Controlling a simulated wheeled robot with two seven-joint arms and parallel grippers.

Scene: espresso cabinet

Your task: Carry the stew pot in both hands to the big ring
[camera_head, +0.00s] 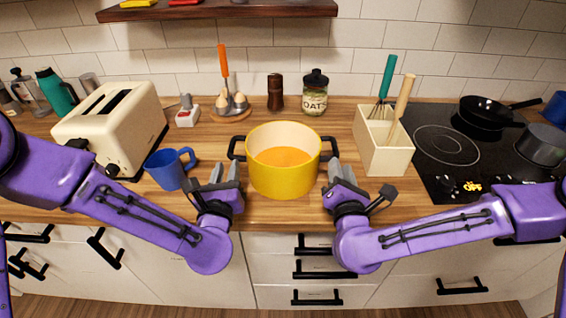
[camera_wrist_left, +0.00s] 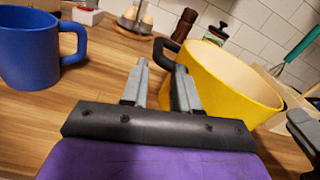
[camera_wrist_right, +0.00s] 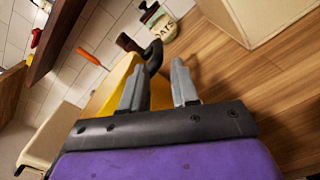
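The yellow stew pot (camera_head: 284,180) with orange contents stands on the wooden counter, a black handle on each side. My left gripper (camera_head: 228,170) is open just in front of the pot's left handle (camera_head: 237,148); in the left wrist view that handle (camera_wrist_left: 165,47) lies beyond the fingertips. My right gripper (camera_head: 336,170) is open near the right handle (camera_head: 329,146); in the right wrist view that handle (camera_wrist_right: 153,57) lies just beyond the fingertips. Neither gripper visibly holds a handle. The big ring (camera_head: 447,145) is marked on the black cooktop at the right and looks empty.
A blue mug (camera_head: 169,169) stands left of my left gripper, with a cream toaster (camera_head: 117,122) behind it. A wooden utensil box (camera_head: 383,142) stands between pot and cooktop. A black frying pan (camera_head: 488,112) and a grey pot (camera_head: 541,145) occupy the cooktop's right side.

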